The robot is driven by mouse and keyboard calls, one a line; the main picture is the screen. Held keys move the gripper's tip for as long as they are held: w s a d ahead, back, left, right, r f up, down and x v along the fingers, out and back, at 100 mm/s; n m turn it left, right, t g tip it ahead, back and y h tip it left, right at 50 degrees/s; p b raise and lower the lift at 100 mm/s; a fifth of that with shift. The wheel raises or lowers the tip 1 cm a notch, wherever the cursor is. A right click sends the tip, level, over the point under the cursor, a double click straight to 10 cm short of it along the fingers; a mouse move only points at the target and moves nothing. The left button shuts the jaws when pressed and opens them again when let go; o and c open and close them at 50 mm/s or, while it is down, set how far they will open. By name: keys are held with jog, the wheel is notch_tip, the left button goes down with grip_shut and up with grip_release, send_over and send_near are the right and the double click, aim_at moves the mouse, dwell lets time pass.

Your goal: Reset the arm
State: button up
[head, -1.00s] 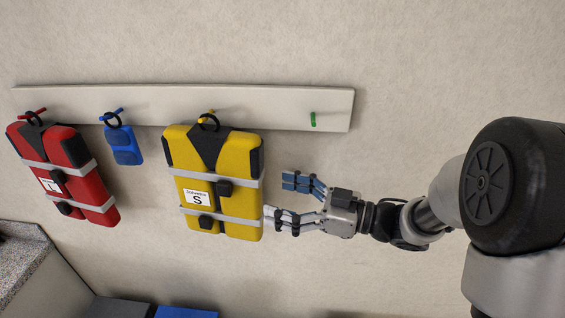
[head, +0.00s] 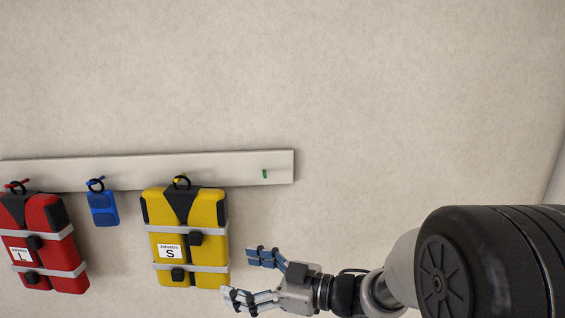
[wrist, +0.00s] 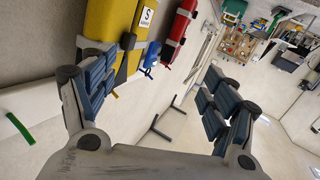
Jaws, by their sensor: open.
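My gripper (head: 251,278) is open and empty in the head view, just right of the lower part of the yellow life vest. My arm reaches in from the right edge. In the wrist view my gripper's (wrist: 165,105) two blue-padded fingers are spread wide with nothing between them. The yellow life vest (head: 210,215) hangs from a yellow peg and carries a label with "S". It also shows in the wrist view (wrist: 104,20), partly behind the left finger. Whether a fingertip touches it, I cannot tell.
A white rail (head: 235,169) on the wall holds a red life vest (head: 53,215), a small blue item (head: 103,209) and a bare green peg (head: 264,174). The wall above is clear. The wrist view shows cluttered shelves (wrist: 240,45) far off.

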jog(key=w+d+r+m+t+h+b, duration=0.25)
jog(key=w+d+m+t+h, duration=0.35)
jog(key=d+h, duration=0.4)
jog(key=s+d+m+t+h, duration=0.1)
jog(key=s+d+m+h, duration=0.25)
jog(key=d, duration=0.55)
jog(key=s+d+f+m+g+h+b, duration=0.1)
jog(key=s+d+f+m+g+h, duration=0.15)
jog(key=s, duration=0.35)
jog(key=s+d+f+m+g+h+b, duration=0.1)
jog(key=s+d+f+m+g+h, duration=0.1)
jog(key=s+d, duration=0.35)
jog(key=s+a+f+g+y, duration=0.1)
jog(key=s+a+f+g, duration=0.1)
jog(key=s, duration=0.6)
jog(key=s+a+f+m+g+y, duration=0.1)
jog(key=s+a+f+g, duration=0.1)
jog(key=s, duration=0.5)
jog(key=shift+s+a+f, duration=0.35)
jog(key=shift+a+f, duration=0.4)
jog(key=shift+f, duration=0.05)
jog(key=shift+c, duration=0.3)
